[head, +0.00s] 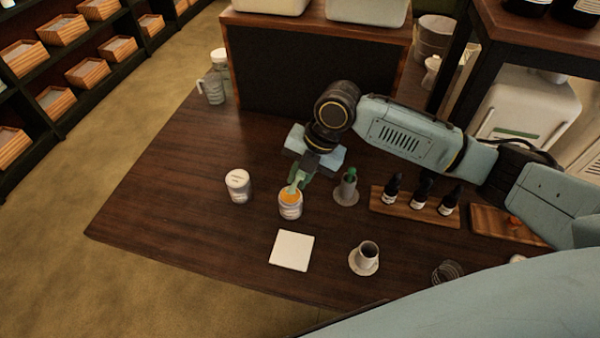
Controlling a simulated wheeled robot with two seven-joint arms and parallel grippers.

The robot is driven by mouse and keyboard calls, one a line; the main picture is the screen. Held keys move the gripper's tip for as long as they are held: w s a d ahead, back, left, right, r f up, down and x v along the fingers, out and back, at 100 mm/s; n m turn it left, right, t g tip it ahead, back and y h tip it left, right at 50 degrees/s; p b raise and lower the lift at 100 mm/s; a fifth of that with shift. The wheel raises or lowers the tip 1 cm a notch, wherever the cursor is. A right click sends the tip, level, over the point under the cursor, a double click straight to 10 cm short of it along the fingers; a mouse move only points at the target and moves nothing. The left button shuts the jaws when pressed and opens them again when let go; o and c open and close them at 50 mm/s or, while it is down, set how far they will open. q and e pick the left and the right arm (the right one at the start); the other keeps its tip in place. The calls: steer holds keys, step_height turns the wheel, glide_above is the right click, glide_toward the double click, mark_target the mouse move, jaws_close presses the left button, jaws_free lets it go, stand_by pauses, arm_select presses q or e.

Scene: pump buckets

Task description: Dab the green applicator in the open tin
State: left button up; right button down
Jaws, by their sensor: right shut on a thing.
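The open tin (291,212) stands on the dark wooden table, with orange stuff showing in its mouth. My right gripper (304,171) is above it, pointing down, shut on the green applicator (299,181). The applicator's lower end is at the tin's mouth. I cannot tell whether its tip touches the orange stuff. My left gripper is not in view.
A white lidded tin (238,187) stands left of the open tin, and a white square tile (292,250) lies in front. A grey holder with a green-topped piece (346,190) is to the right. A grey cup on a round base (364,261) and a bottle rack (413,208) stand further right.

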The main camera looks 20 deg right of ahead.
steer(key=shift+f, duration=0.45)
stand_by(0.3)
steer(key=shift+f, duration=0.1)
stand_by(1.6)
step_height(320, 180, up, 7)
steer(key=p, duration=0.7)
steer(key=shift+p, duration=0.4)
stand_by(0.5)
